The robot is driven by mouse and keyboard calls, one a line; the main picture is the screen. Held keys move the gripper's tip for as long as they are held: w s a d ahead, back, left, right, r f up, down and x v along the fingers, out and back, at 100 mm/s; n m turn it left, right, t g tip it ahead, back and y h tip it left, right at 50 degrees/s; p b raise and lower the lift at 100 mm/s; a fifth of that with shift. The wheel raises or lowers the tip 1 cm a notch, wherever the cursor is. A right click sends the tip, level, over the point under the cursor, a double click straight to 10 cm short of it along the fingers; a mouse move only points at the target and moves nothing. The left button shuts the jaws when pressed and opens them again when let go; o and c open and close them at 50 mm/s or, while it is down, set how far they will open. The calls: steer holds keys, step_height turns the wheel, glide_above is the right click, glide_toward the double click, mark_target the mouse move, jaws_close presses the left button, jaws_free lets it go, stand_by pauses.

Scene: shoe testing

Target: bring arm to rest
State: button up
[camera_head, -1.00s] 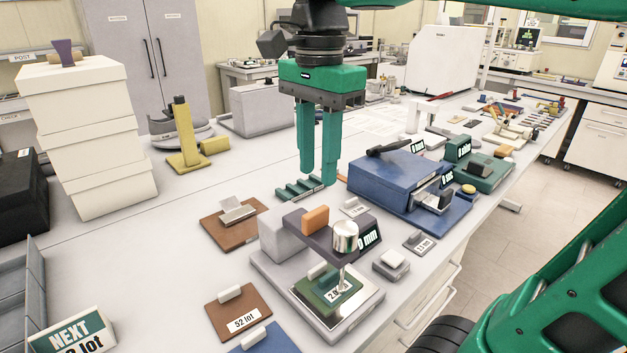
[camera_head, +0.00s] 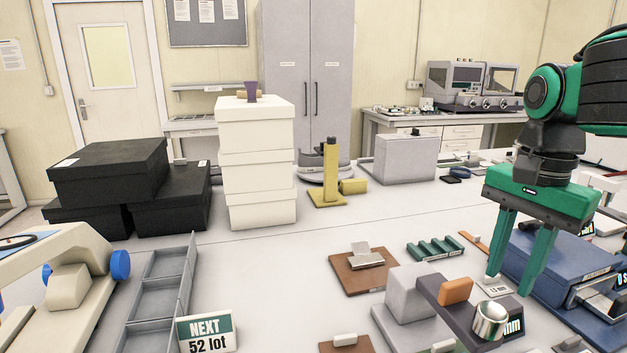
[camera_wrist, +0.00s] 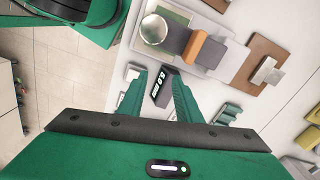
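My gripper (camera_head: 514,276) is green with two long fingers pointing down. It hangs above the table at the right of the head view, with the thickness gauge (camera_head: 455,311) in front of it and the blue box (camera_head: 560,262) to its right. In the wrist view, my gripper (camera_wrist: 158,88) has its fingers apart with nothing held between them. The gauge's dark display arm, reading 5.0 mm (camera_wrist: 163,88), shows below, between the fingertips. The fingertips look clear of the table, but the exact height cannot be told.
A brown plate with a metal clip (camera_head: 362,272) and a green ribbed rack (camera_head: 435,247) lie near the gauge. White stacked boxes (camera_head: 258,170), a yellow stand (camera_head: 328,178) and a "NEXT 52 lot" sign (camera_head: 207,334) stand further left. The table between them is partly clear.

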steer(key=s+d+f+n, duration=0.6)
steer(key=s+d+f, duration=0.4)
steer(key=f, duration=0.4)
steer(key=shift+s+f, duration=0.2)
steer(key=shift+s, duration=0.15)
steer(key=shift+w+f, duration=0.3)
steer(key=shift+w, duration=0.45)
steer(key=shift+s+r, duration=0.1)
steer(key=shift+s, duration=0.05)
stand_by(2.4)
